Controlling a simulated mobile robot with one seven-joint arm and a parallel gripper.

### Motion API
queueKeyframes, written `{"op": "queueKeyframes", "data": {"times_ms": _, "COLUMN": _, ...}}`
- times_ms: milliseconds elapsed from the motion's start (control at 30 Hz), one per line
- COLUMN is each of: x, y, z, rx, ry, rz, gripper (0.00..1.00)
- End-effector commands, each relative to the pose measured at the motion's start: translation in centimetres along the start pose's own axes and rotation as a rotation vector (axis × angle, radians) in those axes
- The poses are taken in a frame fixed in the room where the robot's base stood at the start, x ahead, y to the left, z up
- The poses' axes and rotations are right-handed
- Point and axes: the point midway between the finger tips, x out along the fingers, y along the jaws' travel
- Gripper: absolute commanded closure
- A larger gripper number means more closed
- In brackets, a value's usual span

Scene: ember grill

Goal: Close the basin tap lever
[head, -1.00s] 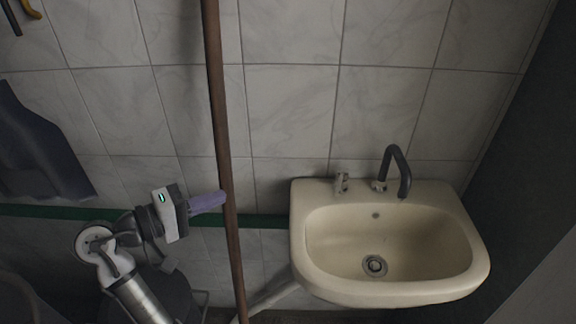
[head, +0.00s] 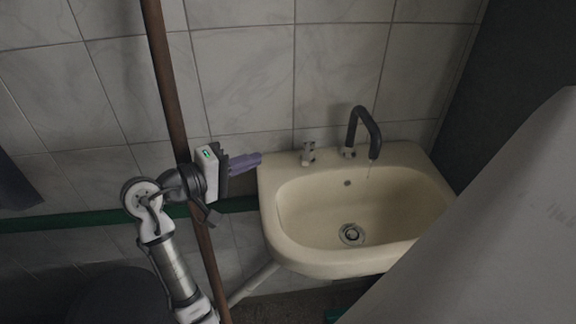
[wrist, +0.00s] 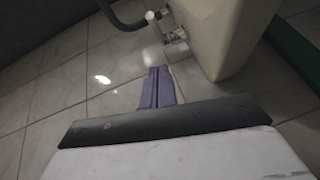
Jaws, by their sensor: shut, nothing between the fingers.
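The basin tap lever (head: 308,152) is a small metal fitting on the back left rim of the cream basin (head: 275,222). It also shows in the wrist view (wrist: 158,22), beyond my fingertips and slightly to the right. The dark curved spout (head: 364,128) stands to its right, and a thin trickle seems to hang below its mouth. My gripper (head: 258,159) has purple fingers shut together with nothing between them. It points right toward the lever at the basin's back left corner, with a gap between. In the wrist view the shut fingers (wrist: 158,72) point at the lever.
A brown wooden pole (head: 168,90) stands upright at my arm, close to the wrist. A green band (head: 95,221) runs along the tiled wall. A large pale surface (head: 490,230) fills the lower right and hides part of the basin.

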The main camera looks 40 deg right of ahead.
Motion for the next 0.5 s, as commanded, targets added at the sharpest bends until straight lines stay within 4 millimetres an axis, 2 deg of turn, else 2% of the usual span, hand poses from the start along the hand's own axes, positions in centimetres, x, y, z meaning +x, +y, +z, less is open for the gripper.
{"op": "queueKeyframes", "data": {"times_ms": 33, "x": 1.3, "y": -0.3, "z": 0.1, "rx": 0.001, "ry": -0.005, "rz": 0.001, "gripper": 1.0}}
{"op": "queueKeyframes", "data": {"times_ms": 233, "x": 5.5, "y": -0.2, "z": 0.1, "rx": 0.001, "ry": -0.004, "rz": 0.001, "gripper": 1.0}}
{"op": "queueKeyframes", "data": {"times_ms": 500, "x": 7.8, "y": -0.1, "z": 2.5, "rx": 0.001, "ry": -0.001, "rz": 0.001, "gripper": 1.0}}
